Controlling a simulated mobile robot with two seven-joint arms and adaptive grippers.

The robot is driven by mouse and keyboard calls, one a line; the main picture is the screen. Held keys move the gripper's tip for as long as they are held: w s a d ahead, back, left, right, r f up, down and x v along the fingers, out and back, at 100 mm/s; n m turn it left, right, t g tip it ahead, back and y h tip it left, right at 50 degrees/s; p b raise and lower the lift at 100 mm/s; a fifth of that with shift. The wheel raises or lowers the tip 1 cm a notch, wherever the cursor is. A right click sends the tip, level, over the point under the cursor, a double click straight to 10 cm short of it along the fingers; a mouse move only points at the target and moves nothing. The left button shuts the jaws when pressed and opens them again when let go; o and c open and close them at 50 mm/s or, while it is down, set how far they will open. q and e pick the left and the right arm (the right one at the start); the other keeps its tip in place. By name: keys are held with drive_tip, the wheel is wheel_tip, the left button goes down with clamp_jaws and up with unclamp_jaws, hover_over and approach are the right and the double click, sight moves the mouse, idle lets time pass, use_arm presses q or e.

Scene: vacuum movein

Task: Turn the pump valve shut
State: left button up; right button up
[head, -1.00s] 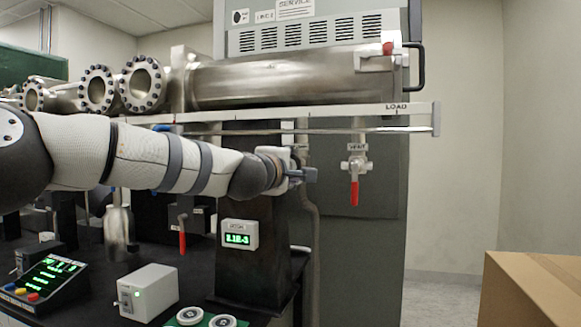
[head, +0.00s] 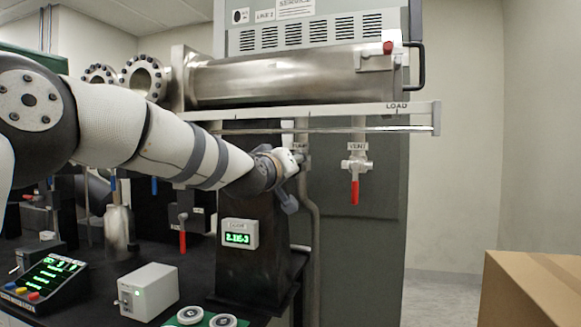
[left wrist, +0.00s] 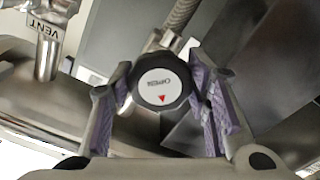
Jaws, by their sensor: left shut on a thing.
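The pump valve's black round knob (left wrist: 161,88), with a white cap and a red arrow mark, is in the middle of the left wrist view. My left gripper (left wrist: 160,92) is shut on it, with a purple-padded finger at each side. In the head view my left gripper (head: 283,178) is at the valve under the long steel chamber, in front of the grey cabinet. The gripper and wrist hide the knob there. A small label is partly visible above it. My right gripper is in neither view.
The vent valve (head: 355,165) with a red lever hangs to the right. A pressure display (head: 239,233) is on the black pedestal below the gripper. A white box (head: 148,291) and a control panel (head: 45,282) are on the black table. A cardboard box (head: 535,288) is at lower right.

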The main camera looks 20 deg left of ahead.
use_arm(q)
drive_tip(key=m, duration=0.4)
drive_tip(key=shift+m, duration=2.1)
drive_tip(key=o, duration=1.2)
drive_tip(key=shift+c, duration=0.2)
drive_tip(key=s, duration=0.7)
drive_tip(key=shift+s+a, duration=0.15)
drive_tip(key=shift+s, duration=0.1)
